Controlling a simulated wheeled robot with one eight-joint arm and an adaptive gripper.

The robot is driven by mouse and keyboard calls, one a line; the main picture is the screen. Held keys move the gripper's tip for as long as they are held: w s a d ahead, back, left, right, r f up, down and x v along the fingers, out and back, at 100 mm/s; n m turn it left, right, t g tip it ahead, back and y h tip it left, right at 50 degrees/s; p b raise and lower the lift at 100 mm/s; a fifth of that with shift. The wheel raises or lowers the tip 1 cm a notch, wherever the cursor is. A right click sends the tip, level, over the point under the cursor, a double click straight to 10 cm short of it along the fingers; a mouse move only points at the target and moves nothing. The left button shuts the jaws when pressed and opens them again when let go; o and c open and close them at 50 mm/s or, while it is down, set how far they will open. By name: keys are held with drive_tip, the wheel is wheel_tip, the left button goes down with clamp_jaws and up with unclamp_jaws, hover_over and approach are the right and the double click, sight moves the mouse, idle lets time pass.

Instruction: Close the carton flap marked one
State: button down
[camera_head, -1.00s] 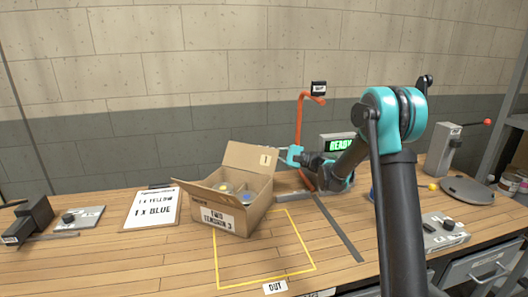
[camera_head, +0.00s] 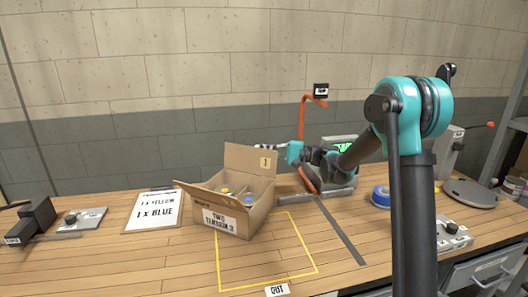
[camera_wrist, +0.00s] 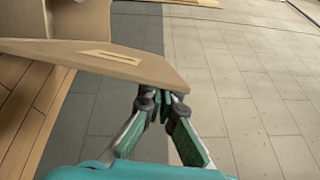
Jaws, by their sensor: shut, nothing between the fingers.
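The open cardboard carton (camera_head: 230,221) stands on the bench with its flaps up or spread. The flap marked 1 (camera_head: 248,160) stands up at the carton's back right, leaning back a little. In the wrist view the flap (camera_wrist: 120,66) crosses the upper left, with its pale label seen at a slant. My gripper (camera_head: 262,147) is shut and empty at the upper right edge of the flap, on its wall side. In the wrist view my gripper's fingertips (camera_wrist: 160,98) are together close by the flap's edge; I cannot tell if they touch it.
Yellow and blue lids (camera_head: 248,199) show inside the carton. An orange-red lever (camera_head: 303,130) stands behind my arm. A blue tape roll (camera_head: 381,196) lies to the right. An order board (camera_head: 153,211) lies left.

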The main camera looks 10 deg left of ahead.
sight(251, 159)
drive_tip(key=n, duration=0.1)
drive_tip(key=s+n, duration=0.1)
drive_tip(key=s, duration=0.1)
drive_tip(key=shift+s+a+r+n+h, duration=0.25)
drive_tip(key=shift+r+n+h, duration=0.05)
drive_tip(key=shift+r+n, duration=0.1)
drive_tip(key=s+n, duration=0.2)
drive_tip(key=shift+s+a+n+h, duration=0.15)
drive_tip(key=shift+a+n+h, duration=0.15)
drive_tip(key=shift+h, duration=0.1)
drive_tip(key=s+f+n+t, duration=0.1)
drive_tip(key=s+n, duration=0.1)
drive_tip(key=s+a+f+n+h, duration=0.1)
drive_tip(key=s+n, duration=0.1)
drive_tip(key=n, duration=0.1)
drive_tip(key=s+f+n+t, duration=0.1)
drive_tip(key=s+f+n, duration=0.1)
drive_tip(key=s+n, duration=0.1)
drive_tip(key=shift+a+f+t+h, duration=0.1)
drive_tip(key=shift+a+t+h, duration=0.05)
drive_tip(key=shift+t+h, duration=0.15)
drive_tip(key=f+n, duration=0.1)
drive_tip(key=s+f+n, duration=0.1)
drive_tip(key=shift+a+f+n+t, duration=0.1)
drive_tip(key=shift+f+n+t, duration=0.05)
drive_tip(key=shift+n+t, duration=0.2)
drive_tip(key=shift+s+f, duration=0.15)
drive_tip(key=shift+f, duration=0.45)
